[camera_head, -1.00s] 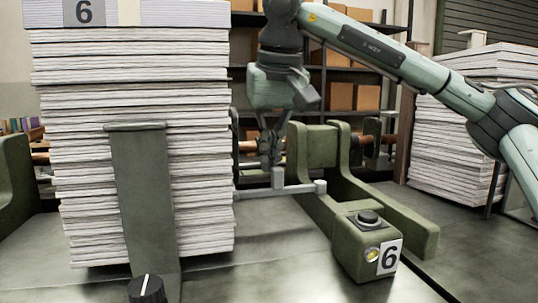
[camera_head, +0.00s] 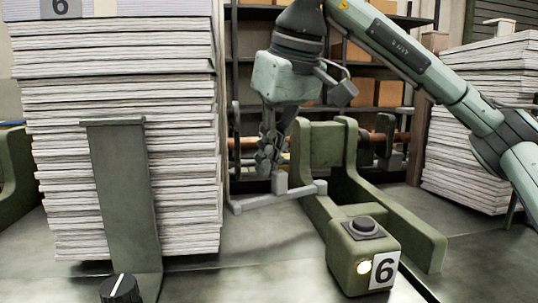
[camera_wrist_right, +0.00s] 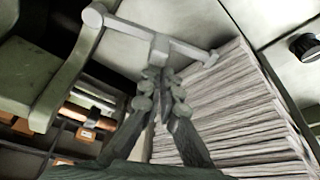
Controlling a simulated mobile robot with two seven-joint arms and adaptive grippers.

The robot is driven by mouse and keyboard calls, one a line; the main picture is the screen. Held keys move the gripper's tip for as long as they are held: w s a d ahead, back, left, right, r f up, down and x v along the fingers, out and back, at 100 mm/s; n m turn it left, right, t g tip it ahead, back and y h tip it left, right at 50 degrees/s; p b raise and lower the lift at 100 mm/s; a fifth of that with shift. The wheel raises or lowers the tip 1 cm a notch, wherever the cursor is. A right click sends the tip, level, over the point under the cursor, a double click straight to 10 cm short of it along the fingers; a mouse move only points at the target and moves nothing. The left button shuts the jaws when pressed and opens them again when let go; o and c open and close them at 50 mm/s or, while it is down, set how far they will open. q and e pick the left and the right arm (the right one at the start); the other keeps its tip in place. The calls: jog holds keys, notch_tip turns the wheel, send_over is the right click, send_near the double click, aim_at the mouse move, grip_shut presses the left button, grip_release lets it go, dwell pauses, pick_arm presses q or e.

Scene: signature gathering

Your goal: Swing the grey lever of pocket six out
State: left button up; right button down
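The grey lever (camera_head: 255,202) runs left from its pivot end beside the green frame of pocket six, with its free end near the front right of the paper stack (camera_head: 185,150). A short upright peg (camera_head: 279,183) stands on it. My right gripper (camera_head: 268,167) points down with its fingers together, its tips at the peg's top, just left of or behind it. In the right wrist view the closed fingers (camera_wrist_right: 157,76) meet at the peg (camera_wrist_right: 159,47) of the lever; whether they touch is hard to tell. My left gripper is not in view.
A green button box (camera_head: 350,255) marked 6 has a black button and a lit lamp. A green upright plate (camera_head: 125,190) stands before the stack, with a black knob (camera_head: 120,289) below. Another paper stack (camera_head: 480,130) is at right, shelves with boxes behind.

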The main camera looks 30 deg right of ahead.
aim_at(270, 195)
jog(key=shift+s+f+n, duration=0.1)
jog(key=shift+s+n, duration=0.3)
jog(key=shift+s, duration=0.05)
jog(key=shift+s+n+y, duration=0.4)
jog(key=shift+s+n, duration=0.3)
jog(key=shift+s, duration=0.4)
jog(key=shift+s+d, duration=0.15)
jog(key=shift+s, duration=0.45)
jog(key=v, duration=1.2)
